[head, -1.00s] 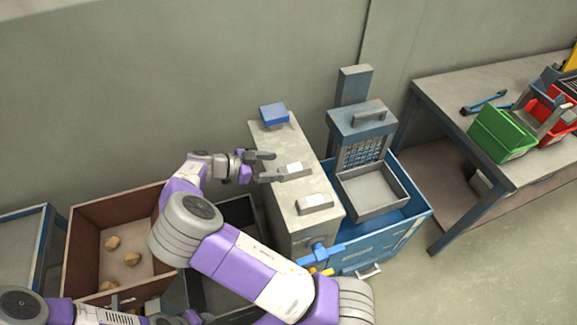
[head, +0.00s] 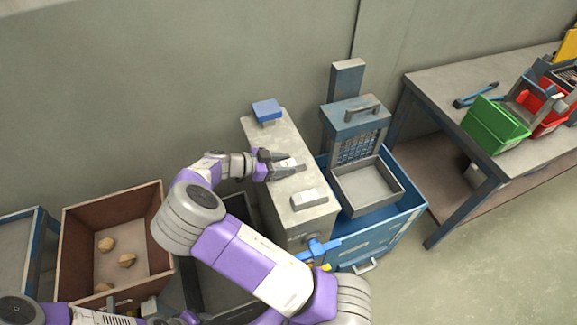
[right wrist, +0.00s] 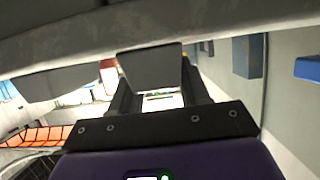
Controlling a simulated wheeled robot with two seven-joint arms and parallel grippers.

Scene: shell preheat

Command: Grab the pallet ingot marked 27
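Two grey ingots with white labels lie on a narrow grey stand (head: 262,140). The farther ingot (head: 293,163) is at my right gripper (head: 284,164). The nearer ingot (head: 310,198) lies free toward the stand's front. The marks on the labels are too small to read. My right gripper's fingers are apart, one on each side of the farther ingot; I cannot see firm contact. In the right wrist view, a grey block (right wrist: 150,68) shows between the dark fingers. My left arm is at the bottom left of the head view; its fingertips are not clear.
A blue block (head: 267,110) stands at the stand's far end. Right of the stand is a blue unit with a grey tray (head: 369,206) and a handled lid (head: 357,115). A brown crate (head: 75,234) with several lumps is left. A workbench (head: 430,92) holds bins.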

